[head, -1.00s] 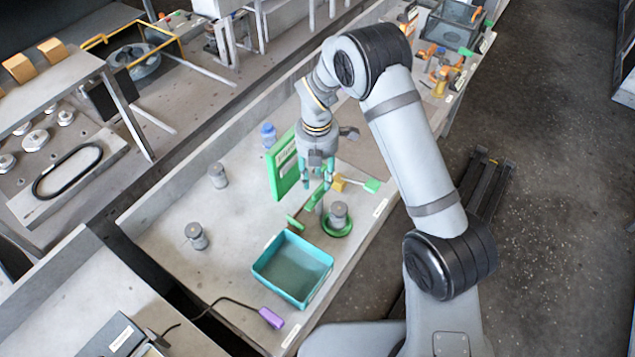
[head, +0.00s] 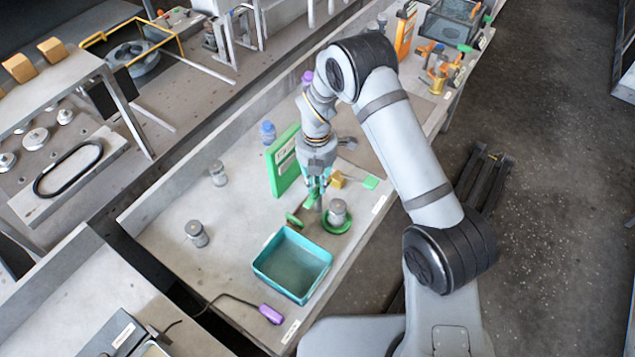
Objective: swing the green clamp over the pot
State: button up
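The pot (head: 337,210) is a small grey cylinder standing upright in a green ring holder (head: 338,226) near the table's front edge. The green clamp (head: 294,219) stands just left of the pot; its green end points to the left and is not over the pot. Its upper part, by the post, is partly hidden by my gripper (head: 315,189). My gripper points down at the clamp's upper part, left of and above the pot. Its teal fingers blend with the green there, so I cannot tell whether they touch or hold it.
A teal bin (head: 292,266) sits in front of the clamp. A green panel (head: 284,163) stands upright behind. A yellow block (head: 337,180) and a green tag (head: 370,182) lie to the right. Two grey cylinders (head: 197,234) (head: 218,173) stand left, with clear table around them.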

grip_shut()
